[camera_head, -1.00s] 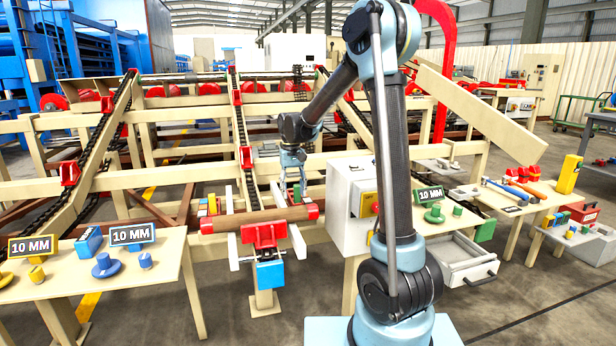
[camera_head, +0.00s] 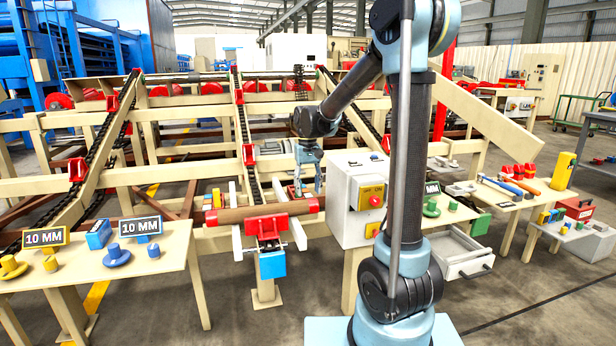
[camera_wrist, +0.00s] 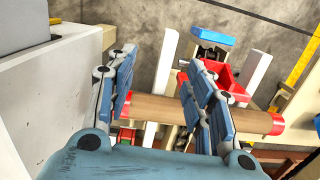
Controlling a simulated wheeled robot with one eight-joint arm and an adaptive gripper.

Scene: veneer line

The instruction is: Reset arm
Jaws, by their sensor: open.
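My gripper (camera_head: 304,188) is open and points down beside the right end of a brown wooden roll (camera_head: 262,211) with red ends. In the wrist view my gripper's two blue fingers (camera_wrist: 152,100) stand apart, and the roll (camera_wrist: 154,108) shows between and beyond them. Nothing is held between the fingers. The roll lies across a red cradle (camera_head: 268,228) on a cream post with a blue block (camera_head: 272,265) at its front. I cannot tell exactly how high the fingertips are above the roll.
A white control box (camera_head: 345,205) with a red button stands close to the right of my gripper. A left table (camera_head: 180,262) holds 10 MM signs and coloured knobs. An open drawer (camera_head: 460,258) sits lower right. Chain conveyor rails (camera_head: 245,140) stand behind.

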